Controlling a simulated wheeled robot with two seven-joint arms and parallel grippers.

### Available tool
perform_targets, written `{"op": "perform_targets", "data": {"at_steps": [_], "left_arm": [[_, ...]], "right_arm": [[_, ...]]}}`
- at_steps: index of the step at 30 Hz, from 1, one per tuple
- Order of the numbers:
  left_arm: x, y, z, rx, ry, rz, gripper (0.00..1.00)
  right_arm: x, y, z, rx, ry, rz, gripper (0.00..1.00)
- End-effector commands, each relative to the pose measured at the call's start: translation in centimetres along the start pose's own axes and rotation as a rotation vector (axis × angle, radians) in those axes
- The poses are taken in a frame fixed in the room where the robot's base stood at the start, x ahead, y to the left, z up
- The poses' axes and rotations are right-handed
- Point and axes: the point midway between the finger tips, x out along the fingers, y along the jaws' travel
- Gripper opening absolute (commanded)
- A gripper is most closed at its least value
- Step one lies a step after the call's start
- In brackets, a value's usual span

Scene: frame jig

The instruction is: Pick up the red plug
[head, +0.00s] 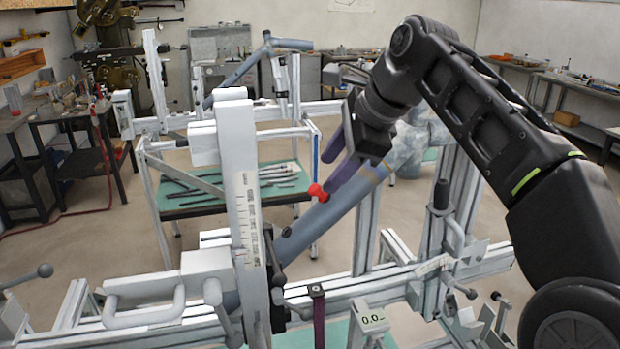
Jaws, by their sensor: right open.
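The red plug (318,192) is a small bright red piece with a rounded head. It shows just left of the upper edge of the blue-grey frame tube (325,216); I cannot tell whether it sits in the tube. My right gripper (328,172) comes in from the upper right with its purple fingers open and pointing down-left. The lower fingertip appears right beside the plug, and the other finger is above it. I cannot tell whether the lower finger touches the plug. Nothing shows between the fingers. My left gripper is not in view.
A white upright post with a scale (245,215) stands left of the tube. Jig rails and clamps (455,265) fill the foreground. A green-topped table (240,188) with tools stands behind. Workbenches line the walls, with open floor (75,265) at left.

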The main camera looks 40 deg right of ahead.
Motion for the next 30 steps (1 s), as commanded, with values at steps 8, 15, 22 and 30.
{"op": "perform_targets", "data": {"at_steps": [8, 15, 22, 30], "left_arm": [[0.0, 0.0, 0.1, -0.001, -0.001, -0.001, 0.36], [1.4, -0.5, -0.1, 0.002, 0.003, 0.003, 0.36], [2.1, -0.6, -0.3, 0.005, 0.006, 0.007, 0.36], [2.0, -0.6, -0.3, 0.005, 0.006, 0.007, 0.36]], "right_arm": [[0.0, 0.0, 0.0, -0.001, 0.0, 0.0, 0.47], [1.7, 0.2, -0.1, -0.001, -0.001, 0.0, 0.47], [2.7, 0.0, 0.0, -0.001, -0.001, -0.001, 0.47], [2.8, 0.0, 0.0, -0.001, 0.0, 0.0, 0.47]]}}
